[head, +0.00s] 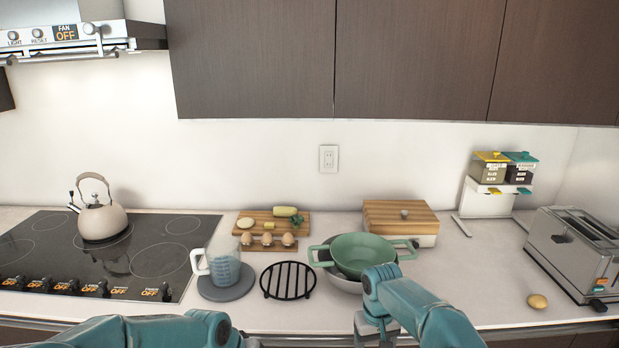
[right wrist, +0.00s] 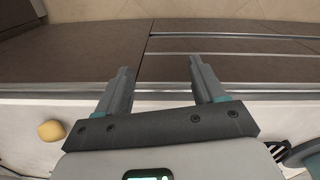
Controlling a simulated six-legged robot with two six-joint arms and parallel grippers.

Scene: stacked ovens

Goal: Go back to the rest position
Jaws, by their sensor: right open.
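My right gripper (right wrist: 160,65) is open and empty in the right wrist view, its two grey fingers apart over the counter's front edge and the dark cabinet fronts below. In the head view part of the right gripper (head: 376,327) shows at the bottom, below the teal wrist and in front of the green pot. My left arm crosses the bottom left of the head view; its gripper is not visible.
A cooktop (head: 150,258) lies left. Bare counter shows right of the pot.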

